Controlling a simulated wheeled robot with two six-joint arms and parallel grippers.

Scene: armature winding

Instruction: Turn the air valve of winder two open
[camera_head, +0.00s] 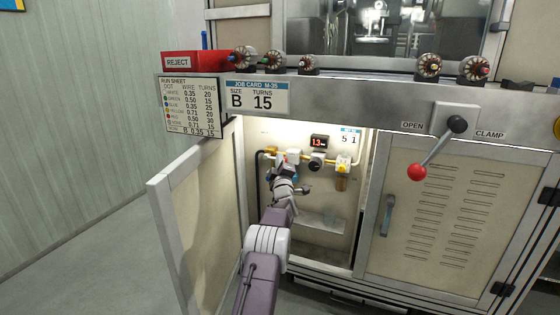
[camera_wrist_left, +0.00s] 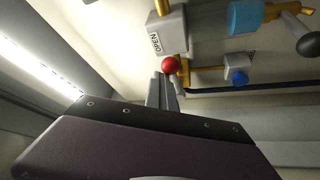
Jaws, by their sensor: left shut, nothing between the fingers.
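The air line sits inside the open lower cabinet, with a grey valve block (camera_wrist_left: 172,32) marked OPEN in the left wrist view. A red ball knob (camera_wrist_left: 169,65) shows just below that block. My left gripper (camera_wrist_left: 162,88) is shut and empty, its fingertips right by the red knob; I cannot tell whether they touch it. In the head view, the left gripper (camera_head: 284,172) reaches into the cabinet in front of the valve area and hides part of it. A small blue knob (camera_wrist_left: 237,76) is to the right of the red one. My right gripper is not in view.
The open cabinet door (camera_head: 205,235) stands left of my arm. A pressure display (camera_head: 319,142) and a yellow fitting (camera_head: 343,163) are right of the gripper. A red-balled OPEN/CLAMP lever (camera_head: 435,150) is on the machine front. A red REJECT bin (camera_head: 190,61) sits on the ledge.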

